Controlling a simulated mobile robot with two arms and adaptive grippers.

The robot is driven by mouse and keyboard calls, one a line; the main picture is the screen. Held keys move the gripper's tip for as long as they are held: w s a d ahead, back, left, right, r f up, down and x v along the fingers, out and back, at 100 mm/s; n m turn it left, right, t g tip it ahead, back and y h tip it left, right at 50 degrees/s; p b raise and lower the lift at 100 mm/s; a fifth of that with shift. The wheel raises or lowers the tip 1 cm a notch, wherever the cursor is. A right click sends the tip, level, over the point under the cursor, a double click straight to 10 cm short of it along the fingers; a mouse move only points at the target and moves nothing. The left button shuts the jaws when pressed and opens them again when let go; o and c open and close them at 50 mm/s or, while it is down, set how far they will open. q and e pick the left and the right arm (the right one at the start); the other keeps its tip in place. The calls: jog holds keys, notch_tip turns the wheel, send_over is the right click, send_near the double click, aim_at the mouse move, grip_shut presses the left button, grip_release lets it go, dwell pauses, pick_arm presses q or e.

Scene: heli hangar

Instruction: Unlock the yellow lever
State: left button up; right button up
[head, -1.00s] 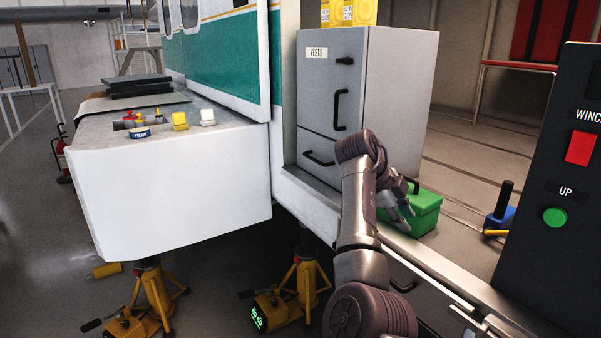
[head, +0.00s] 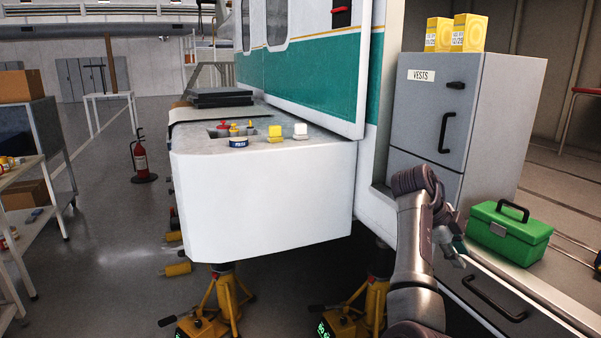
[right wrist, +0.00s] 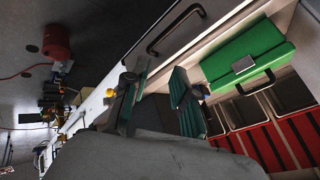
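On top of the white nose (head: 260,200), a recess holds small red and yellow levers. One small yellow lever (head: 234,129) stands beside a red one (head: 222,126); a second yellow piece (head: 250,127) is just right of it. They are too small to tell whether any is locked. My right gripper (head: 452,246) is low at the right, well apart from the levers, beside a green toolbox. In the right wrist view its fingers (right wrist: 157,102) are spread with nothing between them. My left gripper is not in view.
A yellow block (head: 274,132), a white block (head: 300,131) and a blue-white roll (head: 238,142) sit near the recess. The green toolbox (head: 510,238) stands before the grey vests cabinet (head: 480,115). Yellow jacks (head: 226,290) stand below the nose.

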notch_tip(320, 180, down, 36)
jog(key=s+a+n+t+y, duration=0.1)
jog(key=s+a+n+t, duration=0.15)
jog(key=n, duration=1.15)
jog(key=s+a+f+n+y, duration=0.2)
jog(key=s+f+n, duration=0.2)
jog(key=s+f, duration=0.5)
jog(key=s+a+f+n+y, duration=0.1)
jog(key=s+f+n, duration=0.3)
jog(key=s+f, duration=0.7)
jog(key=s+a+f+n+g+y, duration=0.1)
jog(key=s+a+f+n+y, duration=0.1)
jog(key=s+f, duration=0.9)
jog(key=s+a+n, duration=0.1)
jog(key=s+n, duration=0.1)
jog(key=s, duration=0.5)
jog(key=shift+a+f, duration=0.2)
jog(key=shift+a, duration=0.05)
jog(key=shift+o, duration=1.3)
jog(key=s+f+n+g+y, duration=0.1)
jog(key=s+f+n, duration=0.1)
jog(key=s, duration=1.5)
jog(key=shift+a+f+n+y, duration=0.3)
jog(key=shift+a+f+n, duration=0.05)
jog(key=shift+a+n, duration=0.15)
jog(key=shift+d, duration=0.15)
